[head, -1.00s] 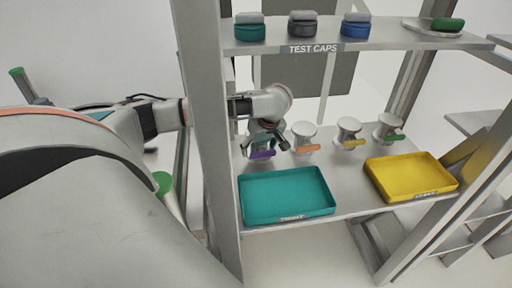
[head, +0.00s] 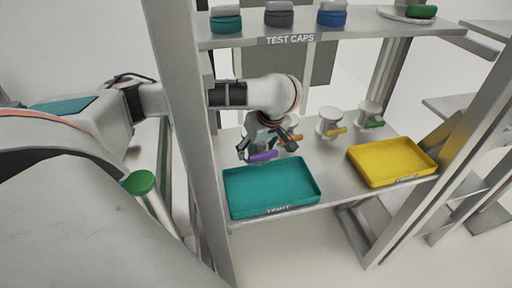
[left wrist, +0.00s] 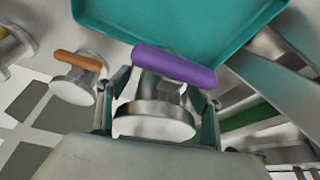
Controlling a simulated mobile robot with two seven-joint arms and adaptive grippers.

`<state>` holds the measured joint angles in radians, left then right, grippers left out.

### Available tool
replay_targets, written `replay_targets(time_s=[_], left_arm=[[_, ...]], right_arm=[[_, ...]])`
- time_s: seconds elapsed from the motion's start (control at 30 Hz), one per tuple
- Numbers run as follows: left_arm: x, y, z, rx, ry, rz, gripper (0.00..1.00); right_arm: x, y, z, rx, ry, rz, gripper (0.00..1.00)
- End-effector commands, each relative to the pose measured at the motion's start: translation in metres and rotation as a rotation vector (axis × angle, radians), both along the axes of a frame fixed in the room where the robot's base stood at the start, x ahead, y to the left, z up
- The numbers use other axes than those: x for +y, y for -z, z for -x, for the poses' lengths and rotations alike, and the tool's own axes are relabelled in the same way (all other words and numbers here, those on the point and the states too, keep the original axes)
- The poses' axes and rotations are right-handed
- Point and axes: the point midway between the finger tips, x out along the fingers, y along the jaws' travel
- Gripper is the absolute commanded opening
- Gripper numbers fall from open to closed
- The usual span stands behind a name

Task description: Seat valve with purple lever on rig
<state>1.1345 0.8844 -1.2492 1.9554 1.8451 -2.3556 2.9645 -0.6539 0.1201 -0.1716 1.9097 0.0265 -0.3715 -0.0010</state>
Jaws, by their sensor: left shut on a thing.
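The valve with the purple lever (head: 263,155) is in my left gripper (head: 258,146), above the shelf just behind the teal tray (head: 270,190). In the left wrist view the purple lever (left wrist: 174,66) and the valve's round metal flange (left wrist: 155,121) sit between the two fingers (left wrist: 162,105), which are shut on the valve body. The body is partly hidden by the gripper in the head view. The rig cannot be made out for sure. My right gripper is not in view.
Valves with orange (head: 291,138), yellow (head: 332,122) and green (head: 371,114) levers stand on the same shelf. A yellow tray (head: 392,162) is at the right. Caps (head: 279,14) stand on the upper shelf. A grey post (head: 190,130) rises close to my left arm.

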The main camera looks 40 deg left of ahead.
Motion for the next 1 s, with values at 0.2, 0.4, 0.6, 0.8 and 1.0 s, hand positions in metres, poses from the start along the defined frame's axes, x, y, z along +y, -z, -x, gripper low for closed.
replay_targets(time_s=[0.2, 0.4, 0.6, 0.8, 1.0], left_arm=[[0.000, -0.004, -0.002, -0.005, 0.001, 0.000, 0.14], [0.000, -0.013, -0.002, -0.006, 0.002, 0.000, 0.14], [0.000, -0.022, -0.002, -0.006, 0.002, 0.001, 0.13], [0.000, -0.031, -0.002, -0.006, 0.001, 0.001, 0.13], [0.000, -0.041, -0.002, -0.006, 0.001, -0.001, 0.13]], right_arm=[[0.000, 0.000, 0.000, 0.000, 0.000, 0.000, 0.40], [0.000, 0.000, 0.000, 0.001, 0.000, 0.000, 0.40], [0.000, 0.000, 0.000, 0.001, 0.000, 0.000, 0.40], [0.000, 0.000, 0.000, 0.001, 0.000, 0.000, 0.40], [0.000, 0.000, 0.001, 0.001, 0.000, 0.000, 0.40]])
